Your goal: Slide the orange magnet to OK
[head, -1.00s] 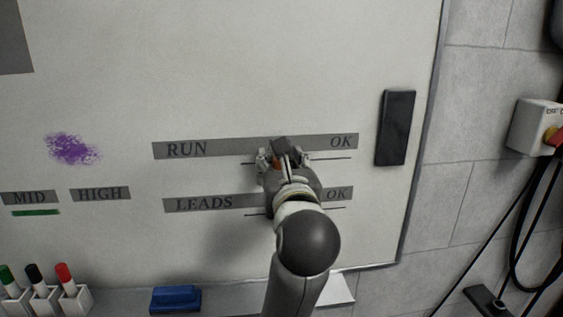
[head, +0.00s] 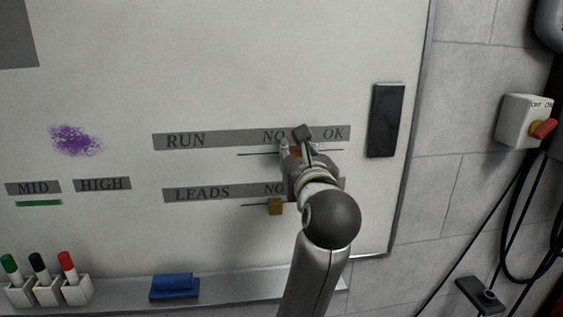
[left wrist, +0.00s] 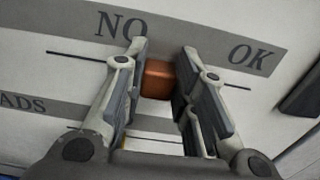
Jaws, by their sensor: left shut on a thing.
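The orange magnet (left wrist: 157,80) sits on the thin line under the RUN strip (head: 215,140), between the NO and OK words. My left gripper (head: 297,150) is shut on it, with one finger on each side; in the head view only a small orange patch of the magnet shows between the fingers. In the left wrist view the NO word (left wrist: 122,24) is up and left of the magnet, and the OK word (left wrist: 250,58) is to its right. The OK word also shows in the head view (head: 334,133). My right gripper is not in view.
A yellow magnet (head: 275,206) sits on the line under the LEADS strip (head: 205,193), partly beside my arm. A black block (head: 386,120) is on the board at the right. A tray (head: 230,287) below holds markers (head: 67,268) and a blue eraser (head: 174,288).

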